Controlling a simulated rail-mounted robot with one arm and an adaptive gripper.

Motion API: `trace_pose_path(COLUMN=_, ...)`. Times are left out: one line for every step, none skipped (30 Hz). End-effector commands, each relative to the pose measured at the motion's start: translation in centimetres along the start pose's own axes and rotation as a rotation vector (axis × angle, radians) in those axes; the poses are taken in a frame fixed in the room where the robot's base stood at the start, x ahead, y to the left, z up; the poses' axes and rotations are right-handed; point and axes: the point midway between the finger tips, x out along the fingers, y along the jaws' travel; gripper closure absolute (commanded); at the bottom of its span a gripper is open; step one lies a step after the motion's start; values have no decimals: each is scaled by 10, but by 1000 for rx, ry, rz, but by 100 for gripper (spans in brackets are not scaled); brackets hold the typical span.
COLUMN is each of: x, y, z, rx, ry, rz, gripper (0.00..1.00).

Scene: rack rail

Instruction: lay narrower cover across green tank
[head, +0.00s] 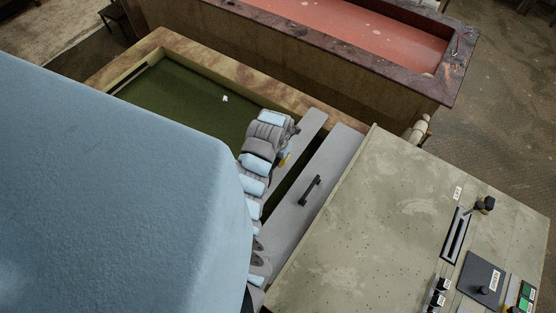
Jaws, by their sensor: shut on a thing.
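The green tank (172,96) has a pale stone rim and a dark green inside, and its near part is hidden behind my blue arm. A plain grey cover (312,127), the narrower-looking one, spans the tank's right part. Its far end overlaps the far rim; I cannot tell whether it rests there or is slightly above. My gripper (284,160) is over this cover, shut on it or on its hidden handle. A wider grey cover (327,163) with a black bar handle (310,190) lies to the right. A narrow dark green gap shows between the covers.
A red tank (340,22) with a dark stone rim stands behind. A grey-green worktop (385,200) with a slot, knobs and coloured buttons borders the wider cover on the right. Small white specks (225,98) show in the green tank. Its left part is uncovered.

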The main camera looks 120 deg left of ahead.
Motion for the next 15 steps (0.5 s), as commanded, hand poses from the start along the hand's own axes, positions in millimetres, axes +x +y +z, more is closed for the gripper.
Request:
trace_pose_path(x=0, y=0, z=0, rx=0, ry=0, rz=0, gripper=100)
trace_pose_path(x=0, y=0, z=0, rx=0, ry=0, rz=0, gripper=100)
trace_pose_path(x=1, y=0, z=0, rx=0, ry=0, rz=0, gripper=100)
trace_pose_path(x=1, y=0, z=0, rx=0, ry=0, rz=0, gripper=100)
trace_pose_path(x=1, y=0, z=0, rx=0, ry=-1, rz=0, gripper=100)
trace_pose_path(x=2, y=0, z=0, rx=0, ry=-1, rz=0, gripper=100)
trace_pose_path(x=2, y=0, z=1, rx=0, ry=-1, rz=0, gripper=100)
trace_pose_path(x=3, y=0, z=1, rx=0, ry=-1, rz=0, gripper=100)
trace_pose_path(x=3, y=0, z=1, rx=0, ry=-1, rz=0, gripper=100)
trace_pose_path(x=3, y=0, z=1, rx=0, ry=-2, rz=0, gripper=100)
trace_pose_path(x=4, y=0, z=1, rx=0, ry=-2, rz=0, gripper=100)
trace_pose_path(x=4, y=0, z=1, rx=1, ry=-2, rz=0, gripper=100)
trace_pose_path(x=4, y=0, z=1, rx=1, ry=-2, rz=0, gripper=100)
trace_pose_path(x=5, y=0, z=1, rx=1, ry=-2, rz=0, gripper=81)
trace_pose_path(x=5, y=0, z=1, rx=1, ry=-2, rz=0, gripper=69)
